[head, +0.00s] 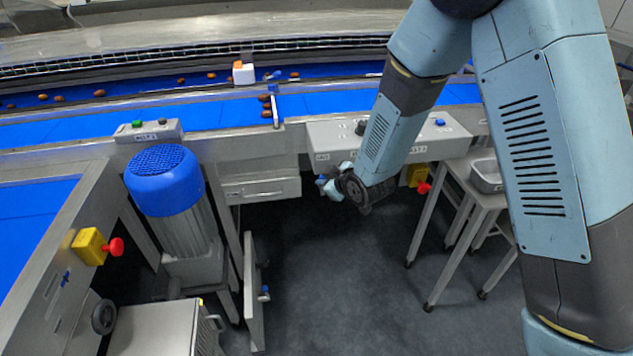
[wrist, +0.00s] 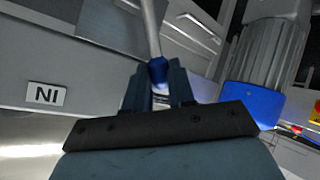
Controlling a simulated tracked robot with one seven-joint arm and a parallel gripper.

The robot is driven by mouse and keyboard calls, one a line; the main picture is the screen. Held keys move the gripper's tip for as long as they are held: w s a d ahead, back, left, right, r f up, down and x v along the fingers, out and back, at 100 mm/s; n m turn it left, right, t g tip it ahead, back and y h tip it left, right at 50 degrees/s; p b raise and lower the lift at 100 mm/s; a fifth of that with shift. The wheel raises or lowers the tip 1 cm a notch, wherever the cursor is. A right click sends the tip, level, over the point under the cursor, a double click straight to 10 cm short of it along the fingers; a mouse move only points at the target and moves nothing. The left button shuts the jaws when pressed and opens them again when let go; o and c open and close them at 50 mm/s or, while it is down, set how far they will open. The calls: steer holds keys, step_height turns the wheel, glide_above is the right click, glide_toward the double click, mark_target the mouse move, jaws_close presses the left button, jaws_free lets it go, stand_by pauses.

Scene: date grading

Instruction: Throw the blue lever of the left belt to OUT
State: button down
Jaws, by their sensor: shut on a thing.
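The blue lever shows in the wrist view as a pale metal rod ending in a blue knob (wrist: 157,72). My gripper (wrist: 158,92) has its two dark fingers closed on either side of this knob. A plate marked IN, upside down in the picture, is on the grey panel left of the lever. In the head view my gripper (head: 328,186) is just below the front of a grey control panel (head: 340,137). Blue shows at the fingertips there, but the rod is mostly hidden. The lettering on the panel is too small to read surely.
A motor with a blue cap (head: 162,178) stands left of my gripper. A yellow box with a red button (head: 90,247) is on the left frame. A metal side table (head: 470,170) stands right. Dates lie on the blue belt (head: 215,112) behind.

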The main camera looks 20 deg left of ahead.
steer(key=shift+s+a+f, duration=0.1)
steer(key=shift+s+a, duration=0.05)
steer(key=shift+s, duration=0.05)
stand_by(0.3)
steer(key=c, duration=1.2)
jaws_free()
steer(key=shift+w, duration=0.1)
steer(key=v, duration=1.3)
steer(key=shift+s+r, duration=0.2)
steer(key=shift+r, duration=0.05)
